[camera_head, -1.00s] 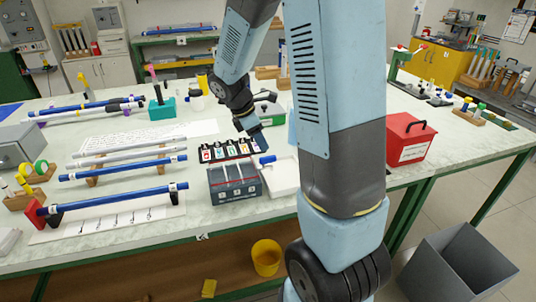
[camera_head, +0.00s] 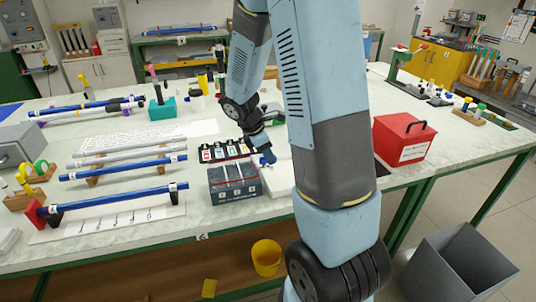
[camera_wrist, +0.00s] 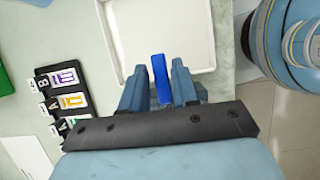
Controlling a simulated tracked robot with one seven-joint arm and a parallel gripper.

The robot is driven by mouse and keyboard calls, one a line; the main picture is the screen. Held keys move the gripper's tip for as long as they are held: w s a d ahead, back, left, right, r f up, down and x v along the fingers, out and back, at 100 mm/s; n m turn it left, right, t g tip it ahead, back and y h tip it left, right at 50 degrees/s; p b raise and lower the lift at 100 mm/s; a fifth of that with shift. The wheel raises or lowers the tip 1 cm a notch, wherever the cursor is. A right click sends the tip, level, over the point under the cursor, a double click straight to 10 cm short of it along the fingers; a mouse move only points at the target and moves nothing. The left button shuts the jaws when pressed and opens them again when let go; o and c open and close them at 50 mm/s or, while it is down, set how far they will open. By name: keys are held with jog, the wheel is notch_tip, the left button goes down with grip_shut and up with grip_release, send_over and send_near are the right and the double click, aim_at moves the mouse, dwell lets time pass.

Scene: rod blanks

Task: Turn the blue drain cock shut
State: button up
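The blue drain cock (camera_wrist: 160,76) shows in the wrist view as a blue bar at the near edge of a white tray (camera_wrist: 204,40). In the head view a little of the blue cock (camera_head: 271,160) shows at the back of the white tray (camera_head: 277,183), partly hidden by my gripper. My gripper (camera_wrist: 158,84) has its two fingers on either side of the blue bar, with narrow gaps between bar and fingers. It looks open. Whether a finger touches the bar lower down is hidden.
A dark grey box (camera_head: 233,186) stands left of the white tray, with a black rack of labelled cards (camera_head: 226,150) behind it. A red box (camera_head: 403,139) stands to the right. Blue and grey rods (camera_head: 124,168) lie on supports at the left.

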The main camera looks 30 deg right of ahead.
grip_shut()
dwell(0.3)
jog(key=m+g, duration=0.1)
jog(key=m, duration=0.2)
jog(key=shift+s+a+m+y, duration=0.1)
jog(key=shift+m+y, duration=0.3)
jog(key=m, duration=0.2)
jog(key=m+g, duration=0.1)
jog(key=shift+s+a+m+y, duration=0.15)
jog(key=shift+m+y, duration=0.25)
jog(key=m+y, duration=0.1)
jog(key=m, duration=0.2)
jog(key=m+g+y, duration=0.1)
jog(key=m, duration=0.2)
jog(key=a+m+y, duration=0.1)
jog(key=m, duration=0.3)
jog(key=shift+s+r+g+y, duration=0.1)
jog(key=shift+g+y, duration=0.2)
jog(key=shift+o, duration=1.5)
grip_release()
jog(key=shift+s, duration=0.1)
